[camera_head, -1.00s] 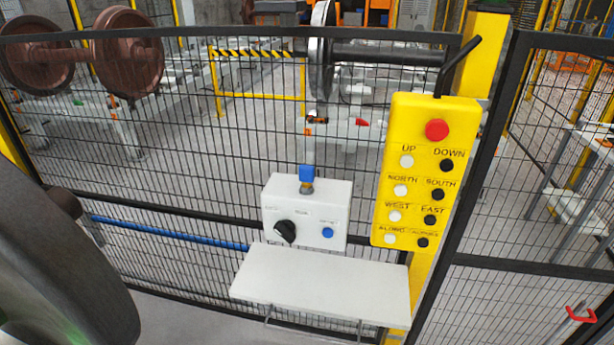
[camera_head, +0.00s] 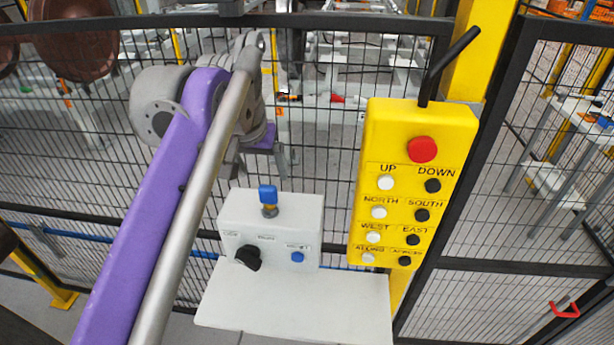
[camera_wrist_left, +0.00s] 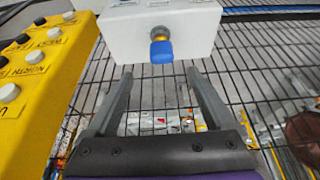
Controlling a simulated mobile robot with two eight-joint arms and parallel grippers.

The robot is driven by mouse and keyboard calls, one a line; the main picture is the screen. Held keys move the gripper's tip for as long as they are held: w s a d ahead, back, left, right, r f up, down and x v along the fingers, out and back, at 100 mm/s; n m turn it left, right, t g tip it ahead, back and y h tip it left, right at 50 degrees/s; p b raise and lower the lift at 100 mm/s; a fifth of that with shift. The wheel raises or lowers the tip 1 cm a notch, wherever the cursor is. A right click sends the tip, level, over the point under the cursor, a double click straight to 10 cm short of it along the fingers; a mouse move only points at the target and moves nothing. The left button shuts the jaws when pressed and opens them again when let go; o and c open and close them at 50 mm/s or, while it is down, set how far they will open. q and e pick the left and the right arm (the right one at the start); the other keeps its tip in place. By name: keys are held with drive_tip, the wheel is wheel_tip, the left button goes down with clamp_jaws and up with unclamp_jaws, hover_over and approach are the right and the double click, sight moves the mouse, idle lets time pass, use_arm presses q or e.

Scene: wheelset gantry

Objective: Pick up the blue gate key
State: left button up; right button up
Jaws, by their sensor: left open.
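The blue gate key (camera_head: 268,193) stands upright in a brass lock on top of a white control box (camera_head: 270,227). In the left wrist view the key (camera_wrist_left: 161,51) shows just beyond the fingertips, roughly centred between them, with the white box (camera_wrist_left: 165,28) behind it. My left gripper (camera_head: 258,172) is above the box and close to the key. The two fingers of the left gripper (camera_wrist_left: 159,72) are apart and empty; I see no contact with the key. My right gripper is not in view.
A yellow pendant (camera_head: 412,185) with a red button hangs right of the box. A white shelf (camera_head: 295,305) juts out below the box. Black mesh fence (camera_head: 60,170) stands behind. A red handle (camera_head: 565,310) is at the lower right.

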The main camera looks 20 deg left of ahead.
sight(266, 189)
use_arm(q)
drive_tip(key=x, duration=0.4)
drive_tip(key=shift+f, duration=0.15)
drive_tip(key=x, duration=0.5)
drive_tip(key=shift+a+f, duration=0.15)
drive_tip(key=shift+f, duration=0.25)
clamp_jaws()
